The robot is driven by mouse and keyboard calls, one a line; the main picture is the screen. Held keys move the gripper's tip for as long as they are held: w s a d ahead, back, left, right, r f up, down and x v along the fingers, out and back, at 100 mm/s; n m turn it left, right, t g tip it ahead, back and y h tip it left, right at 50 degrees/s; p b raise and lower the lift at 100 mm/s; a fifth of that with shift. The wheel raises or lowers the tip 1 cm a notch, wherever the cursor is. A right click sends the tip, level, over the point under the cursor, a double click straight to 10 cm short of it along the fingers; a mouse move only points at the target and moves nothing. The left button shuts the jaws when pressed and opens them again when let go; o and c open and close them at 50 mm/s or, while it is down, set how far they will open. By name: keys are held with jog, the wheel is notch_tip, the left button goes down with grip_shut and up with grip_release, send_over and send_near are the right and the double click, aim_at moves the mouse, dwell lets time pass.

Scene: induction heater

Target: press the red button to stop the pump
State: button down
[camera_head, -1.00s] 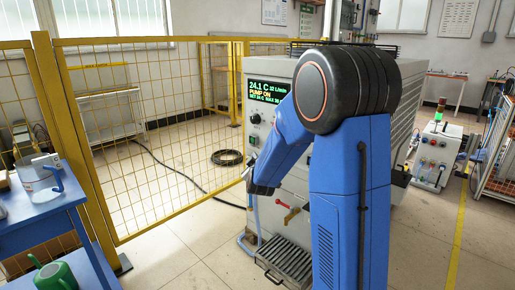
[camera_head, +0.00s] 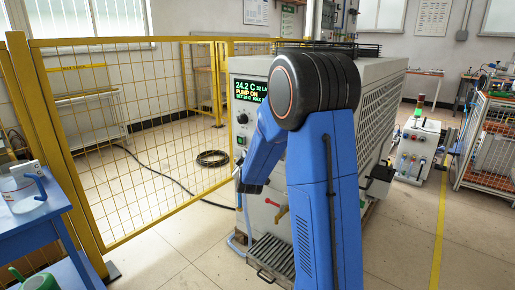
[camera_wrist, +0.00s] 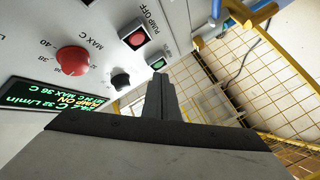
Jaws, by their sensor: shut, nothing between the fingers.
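The red button (camera_wrist: 137,38) is a square, lit button in a frame labelled PUMP OFF on the grey machine panel, in the upper middle of the wrist view. A green button (camera_wrist: 158,63) sits beside it. My gripper (camera_wrist: 158,77) is shut and empty, its fingertips appearing just below the green button in this view; I cannot tell how far they are from the panel. In the head view my gripper (camera_head: 246,186) is low in front of the machine's left face. The display (camera_head: 251,92) reads 24.2 C and PUMP ON.
A large red knob (camera_wrist: 72,60) and a black knob (camera_wrist: 120,79) are also on the panel. A yellow mesh fence (camera_head: 140,150) stands left of the machine. A blue table (camera_head: 35,215) is at the left edge. A ribbed tray (camera_head: 272,258) juts out low in front.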

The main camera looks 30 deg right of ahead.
jog(key=w+d, duration=0.2)
jog(key=d, duration=0.3)
jog(key=shift+d, duration=0.4)
jog(key=shift+d, duration=0.15)
dwell(1.8)
jog(key=shift+w+d, duration=0.15)
jog(key=shift+d, duration=0.1)
jog(key=shift+w+d, duration=0.2)
jog(key=shift+d, duration=0.25)
dwell(0.9)
jog(key=shift+a, duration=0.15)
jog(key=shift+s+a, duration=0.35)
jog(key=shift+a, duration=0.35)
jog(key=shift+a, duration=0.1)
jog(key=shift+s+a, duration=0.3)
jog(key=shift+a, duration=0.45)
jog(key=shift+s+a, duration=0.25)
jog(key=shift+a, duration=0.5)
jog(key=shift+s+a, duration=0.3)
jog(key=shift+a, duration=0.45)
